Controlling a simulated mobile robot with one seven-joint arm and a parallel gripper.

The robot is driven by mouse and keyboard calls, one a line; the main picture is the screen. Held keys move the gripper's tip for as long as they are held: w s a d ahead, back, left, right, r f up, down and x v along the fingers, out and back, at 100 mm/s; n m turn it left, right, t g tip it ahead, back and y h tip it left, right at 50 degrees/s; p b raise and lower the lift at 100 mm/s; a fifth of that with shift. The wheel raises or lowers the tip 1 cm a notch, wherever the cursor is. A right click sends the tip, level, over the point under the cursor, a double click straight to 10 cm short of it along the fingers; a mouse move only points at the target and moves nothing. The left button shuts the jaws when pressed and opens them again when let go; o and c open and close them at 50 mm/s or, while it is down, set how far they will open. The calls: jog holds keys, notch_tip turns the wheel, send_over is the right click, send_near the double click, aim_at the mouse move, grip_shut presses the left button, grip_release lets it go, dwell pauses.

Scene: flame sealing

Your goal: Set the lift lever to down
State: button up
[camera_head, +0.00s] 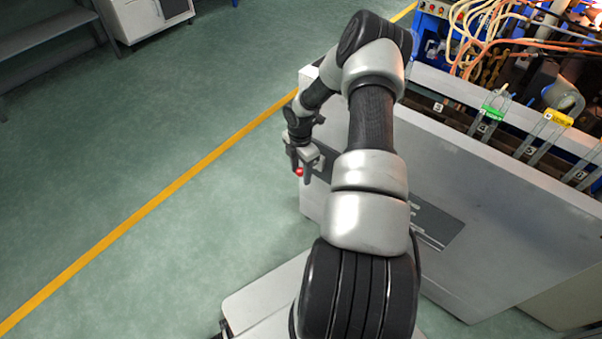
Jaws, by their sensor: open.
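My gripper (302,170) is at the left end of the grey machine cabinet (480,215), pointing down, with its fingers apart. A small red knob (299,172) shows between or just behind the fingertips. It may be the end of the lift lever, but the rest of that part is hidden by the gripper and the cabinet's side. I cannot tell whether the fingers touch the knob, nor which position the lever is in.
Numbered holders with a green tag (492,112) and a yellow tag (558,118) line the machine's top edge, with orange hoses (490,30) behind. A yellow floor line (150,208) runs past the cabinet.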

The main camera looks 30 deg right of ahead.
jog(key=shift+f, duration=0.2)
grip_shut()
